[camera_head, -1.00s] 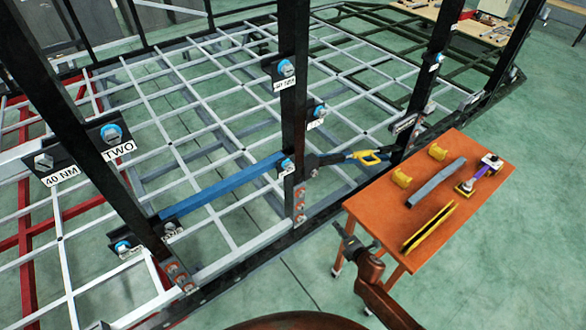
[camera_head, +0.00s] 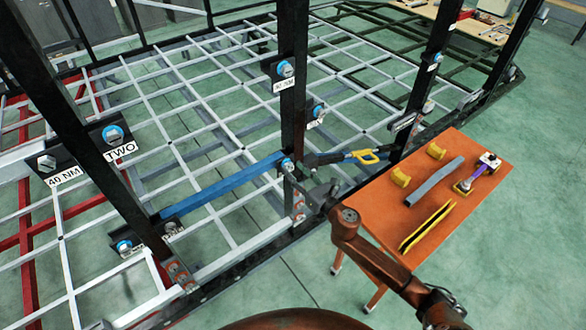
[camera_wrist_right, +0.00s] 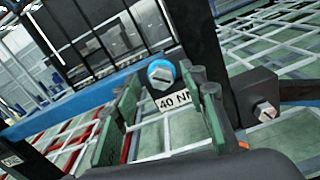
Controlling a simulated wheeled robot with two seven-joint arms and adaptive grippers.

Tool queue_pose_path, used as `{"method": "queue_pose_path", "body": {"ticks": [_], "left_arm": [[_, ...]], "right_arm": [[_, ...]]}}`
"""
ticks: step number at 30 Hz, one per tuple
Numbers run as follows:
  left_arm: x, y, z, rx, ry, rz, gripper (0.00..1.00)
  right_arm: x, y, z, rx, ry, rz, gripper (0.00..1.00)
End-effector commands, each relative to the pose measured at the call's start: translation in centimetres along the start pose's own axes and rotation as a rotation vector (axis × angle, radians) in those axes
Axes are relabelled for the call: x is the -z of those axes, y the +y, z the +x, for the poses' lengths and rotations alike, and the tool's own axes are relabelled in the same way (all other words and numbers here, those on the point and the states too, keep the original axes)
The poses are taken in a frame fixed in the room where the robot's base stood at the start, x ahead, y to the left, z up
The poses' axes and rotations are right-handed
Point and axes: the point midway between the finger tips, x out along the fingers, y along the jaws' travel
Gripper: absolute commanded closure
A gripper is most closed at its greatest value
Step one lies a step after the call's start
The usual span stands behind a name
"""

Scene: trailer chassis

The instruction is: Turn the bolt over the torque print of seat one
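The blue-ringed bolt (camera_wrist_right: 160,73) sits above a white 40 NM print (camera_wrist_right: 172,101) in the right wrist view. In the head view a blue-ringed bolt (camera_head: 287,164) is at the right end of the blue bar (camera_head: 225,184), on the middle black post. My right gripper (camera_head: 294,181) is close to it, coming from the right. In the wrist view its fingers (camera_wrist_right: 165,88) are apart, on either side of the bolt and print, with nothing visibly gripped. Contact with the bolt cannot be told. A ONE label (camera_head: 172,229) is by the bar's left end. My left gripper is not in view.
Black posts (camera_head: 293,100) rise from the chassis grid. The orange table (camera_head: 465,215), with yellow parts and a grey bar (camera_head: 434,182), stands beneath and beside my right arm.

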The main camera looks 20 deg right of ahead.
Motion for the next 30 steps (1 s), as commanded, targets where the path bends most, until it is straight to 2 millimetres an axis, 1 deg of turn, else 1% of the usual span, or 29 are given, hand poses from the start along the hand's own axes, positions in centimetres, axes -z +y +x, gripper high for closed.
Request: {"method": "queue_pose_path", "body": {"ticks": [1, 4, 13, 30], "left_arm": [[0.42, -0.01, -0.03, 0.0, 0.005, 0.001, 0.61], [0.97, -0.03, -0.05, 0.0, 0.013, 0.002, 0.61], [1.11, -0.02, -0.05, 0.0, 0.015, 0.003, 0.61], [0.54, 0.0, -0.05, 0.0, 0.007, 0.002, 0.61]], "right_arm": [[0.02, 0.03, 0.53, 0.0, 0.0, 0.002, 0.61], [0.03, 0.03, 1.07, 0.0, 0.001, 0.001, 0.61], [0.1, 0.01, 1.23, 0.0, 0.002, 0.001, 0.62], [0.09, 0.02, 1.21, 0.0, 0.002, 0.001, 1.0]]}}
